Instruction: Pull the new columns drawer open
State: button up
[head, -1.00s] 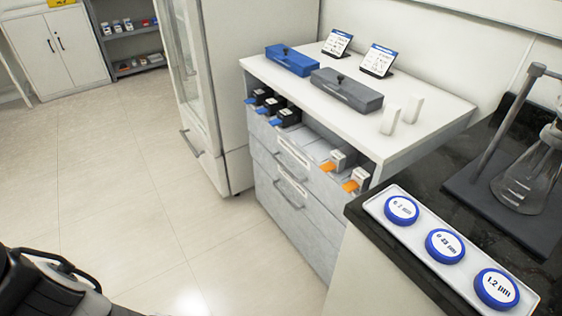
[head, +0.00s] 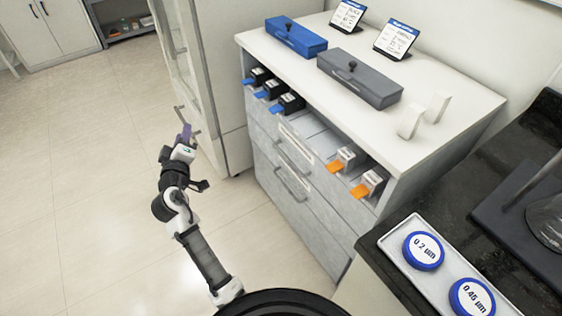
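A grey drawer cabinet (head: 318,229) with a white top stands in the middle of the head view. Its upper drawer front (head: 268,128) has a bar handle (head: 292,158) and a label too small to read. The drawer front below has another bar handle (head: 291,187). Both fronts look flush with the cabinet. I cannot tell from the labels which is the new columns drawer. My gripper (head: 185,133) is over the floor, left of the cabinet and apart from both handles. Its fingers are too small to tell whether they are open.
Black boxes with blue tabs (head: 289,103) and white ones with orange tabs (head: 369,183) sit in the slot above the drawers. A dark counter (head: 393,289) with a white tray juts out at right. A glass-door cabinet (head: 224,85) stands left. Floor before the drawers is clear.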

jog(key=s+d+f+m+g+h, duration=0.15)
jog(key=d+f+g+h, duration=0.35)
jog(key=d+f+h, duration=1)
jog(key=w+d+f+y+p, duration=0.2)
jog(key=w+d+f+y, duration=0.2)
jog(key=w+d, duration=0.6)
notch_tip(320, 180, down, 2)
jog(key=shift+w+d, duration=0.3)
jog(key=shift+d, duration=0.45)
jog(key=shift+n, duration=0.25)
jog(key=shift+c, duration=0.3)
grip_shut()
